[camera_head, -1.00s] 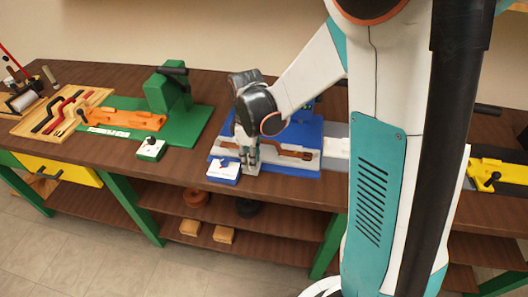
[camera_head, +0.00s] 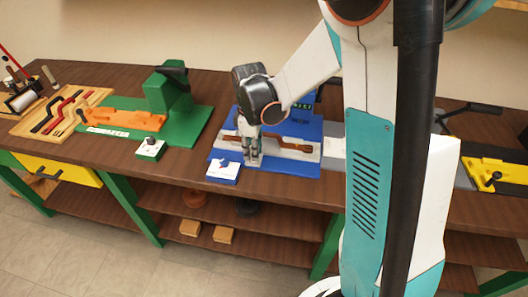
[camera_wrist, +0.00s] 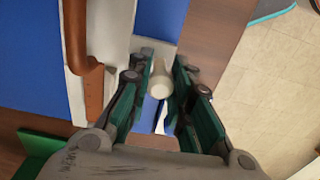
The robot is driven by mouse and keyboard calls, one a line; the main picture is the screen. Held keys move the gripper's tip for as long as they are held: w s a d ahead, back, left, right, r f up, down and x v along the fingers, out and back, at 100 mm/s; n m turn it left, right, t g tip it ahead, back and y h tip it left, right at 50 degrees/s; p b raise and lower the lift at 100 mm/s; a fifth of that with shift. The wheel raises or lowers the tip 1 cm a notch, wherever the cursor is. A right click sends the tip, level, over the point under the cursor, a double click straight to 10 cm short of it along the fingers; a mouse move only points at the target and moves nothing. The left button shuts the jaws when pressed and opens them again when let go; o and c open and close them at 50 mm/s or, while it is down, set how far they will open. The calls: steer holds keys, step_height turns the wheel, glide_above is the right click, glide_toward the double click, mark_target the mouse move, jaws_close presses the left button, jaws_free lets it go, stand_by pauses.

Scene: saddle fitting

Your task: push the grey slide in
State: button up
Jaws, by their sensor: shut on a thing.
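My gripper (camera_head: 254,161) points down at the front left of the blue fixture (camera_head: 300,166) on the bench. In the wrist view its fingers (camera_wrist: 160,88) are shut on a pale round post (camera_wrist: 161,75). The post stands by a light grey piece (camera_wrist: 148,46) that looks like the grey slide; the fingers hide much of it. A longer pale grey bar (camera_wrist: 73,90) with a brown part (camera_wrist: 92,88) lies to its left in that view. The brown part (camera_head: 292,147) also shows in the head view, lying across the fixture.
A white-topped blue box (camera_head: 223,171) stands in front of the fixture. A green fixture (camera_head: 190,125) with an orange part (camera_head: 125,118) and a small green box (camera_head: 150,149) are to the left. A yellow fixture (camera_head: 500,175) is at the right. The bench's front edge is close to my gripper.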

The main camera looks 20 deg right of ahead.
steer(key=shift+w+d, duration=0.1)
steer(key=shift+w, duration=0.05)
steer(key=shift+w+d+b, duration=0.1)
steer(key=shift+w+d, duration=0.85)
steer(key=shift+w, duration=0.35)
steer(key=shift+w+d+b, duration=0.1)
steer(key=shift+w+d, duration=0.8)
steer(key=shift+w, duration=0.35)
steer(key=shift+w+d+b, duration=0.1)
steer(key=shift+w+d, duration=0.85)
steer(key=shift+w, duration=0.35)
steer(key=shift+o, duration=0.5)
steer(key=shift+w, duration=0.15)
steer(key=shift+o, duration=0.5)
steer(key=shift+d, duration=0.15)
steer(key=o, duration=0.6)
steer(key=shift+w, duration=0.15)
steer(key=shift+r, duration=0.15)
steer(key=shift+r+p, duration=0.5)
steer(key=shift+r, duration=0.1)
steer(key=shift+r+p, duration=1.4)
steer(key=shift+r, duration=0.85)
